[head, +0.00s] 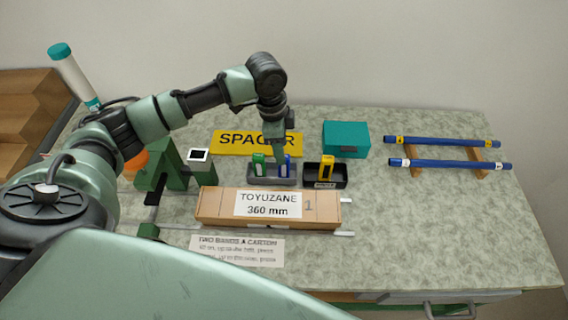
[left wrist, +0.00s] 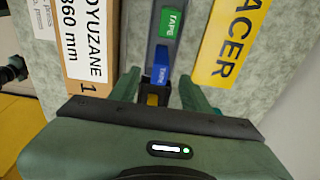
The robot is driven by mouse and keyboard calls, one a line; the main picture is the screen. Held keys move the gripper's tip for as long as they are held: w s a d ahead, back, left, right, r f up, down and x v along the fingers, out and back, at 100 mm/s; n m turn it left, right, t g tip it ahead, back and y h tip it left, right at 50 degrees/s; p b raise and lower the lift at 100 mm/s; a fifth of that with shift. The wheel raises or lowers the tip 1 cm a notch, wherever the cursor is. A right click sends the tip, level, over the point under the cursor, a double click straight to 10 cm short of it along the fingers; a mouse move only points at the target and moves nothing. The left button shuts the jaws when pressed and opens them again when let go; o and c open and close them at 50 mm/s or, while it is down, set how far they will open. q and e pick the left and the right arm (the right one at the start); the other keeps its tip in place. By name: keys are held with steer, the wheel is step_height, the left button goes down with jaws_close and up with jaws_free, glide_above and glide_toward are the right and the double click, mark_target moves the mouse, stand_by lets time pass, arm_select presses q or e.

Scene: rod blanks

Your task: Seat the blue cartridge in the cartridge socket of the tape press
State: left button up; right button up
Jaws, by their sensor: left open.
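The blue cartridge (head: 286,167) stands in a grey tray (head: 270,181) beside a green cartridge (head: 259,163). It also shows in the left wrist view (left wrist: 160,62), with its end toward me between the fingers. My left gripper (head: 283,152) is open and points down over the blue cartridge, its fingers on either side; whether they touch it cannot be told. My right gripper is not in view.
A black tray (head: 342,179) with a yellow cartridge (head: 327,167) stands right of the grey tray. A long carton (head: 214,207) lies in front and a yellow SPACER board (head: 229,136) behind. A teal box (head: 346,137) and two blue rods (head: 449,164) are farther right.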

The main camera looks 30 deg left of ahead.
mark_target(284, 167)
arm_select(q)
steer(key=f, duration=0.3)
steer(key=f+p, duration=0.1)
steer(key=shift+w+d+f, duration=0.2)
steer(key=shift+d+f, duration=0.15)
steer(key=shift+d, duration=0.05)
jaws_close()
steer(key=shift+r, duration=0.1)
